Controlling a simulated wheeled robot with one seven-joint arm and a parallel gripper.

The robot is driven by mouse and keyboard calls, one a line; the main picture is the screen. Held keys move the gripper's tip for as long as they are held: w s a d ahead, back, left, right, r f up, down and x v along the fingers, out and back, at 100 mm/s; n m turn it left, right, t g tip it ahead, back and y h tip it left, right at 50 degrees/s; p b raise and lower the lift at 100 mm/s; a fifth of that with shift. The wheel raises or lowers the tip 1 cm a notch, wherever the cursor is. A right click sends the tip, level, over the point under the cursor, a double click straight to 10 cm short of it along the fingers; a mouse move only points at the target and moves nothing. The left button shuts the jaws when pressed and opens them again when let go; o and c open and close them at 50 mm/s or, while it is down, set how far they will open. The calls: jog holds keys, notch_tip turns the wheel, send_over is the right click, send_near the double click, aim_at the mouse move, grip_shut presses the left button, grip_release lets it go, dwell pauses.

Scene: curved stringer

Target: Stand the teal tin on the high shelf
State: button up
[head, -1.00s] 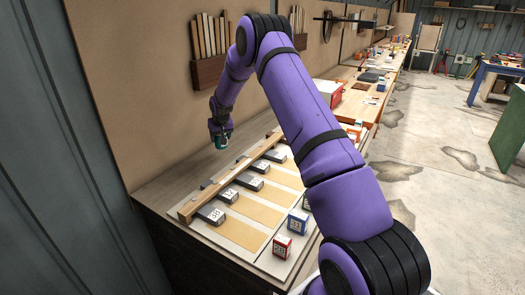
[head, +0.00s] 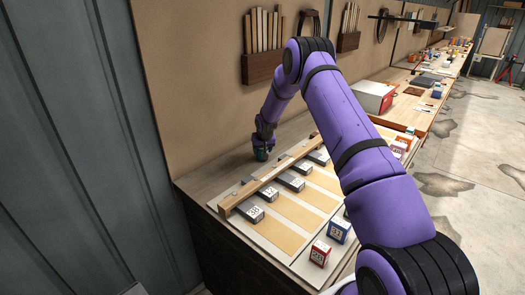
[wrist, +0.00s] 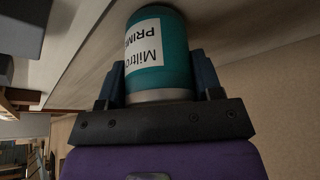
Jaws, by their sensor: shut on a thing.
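The teal tin (wrist: 160,50) is between the two fingers of my gripper (wrist: 160,85) in the wrist view. Its white label reads upside down there, and a pale rim shows at the end nearest the palm. In the head view my gripper (head: 263,146) points down at the back of the bench, behind a long wooden bar. Only a small dark teal part of the tin (head: 261,156) shows below it, close to the bench top. I cannot tell whether the tin touches the surface. I cannot tell which surface is the high shelf.
The wooden bar (head: 268,182) runs along the bench with several numbered grey blocks against it. A red box (head: 320,253) and a blue box (head: 339,230) stand at the front. A wooden rack (head: 264,68) hangs on the back wall. The bench top left of my gripper is clear.

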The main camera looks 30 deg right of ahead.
jog(key=shift+f, duration=0.2)
jog(key=o, duration=1)
jog(key=shift+f, duration=0.1)
